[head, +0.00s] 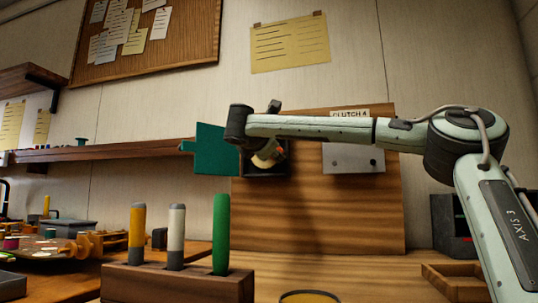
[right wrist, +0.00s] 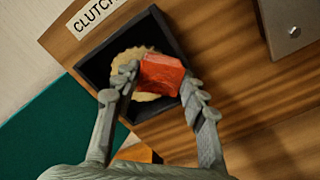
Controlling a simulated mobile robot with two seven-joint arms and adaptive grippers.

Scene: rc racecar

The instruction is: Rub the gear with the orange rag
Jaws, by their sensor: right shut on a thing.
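The gear (right wrist: 129,58) is a tan toothed disc inside a square black recess (right wrist: 100,67) on a wooden board, partly hidden by the rag and a finger. The orange rag (right wrist: 162,73) is a small folded red-orange block in front of the gear. My right gripper (right wrist: 158,84) is shut on the rag, with a finger at each side. The rag overlaps the gear in the right wrist view; I cannot tell whether they touch. My left gripper is not in view.
A teal panel (head: 215,150) stands left of the recess. A wooden holder (head: 178,284) with three upright handled tools stands in front, and an open tray (head: 455,282) at right.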

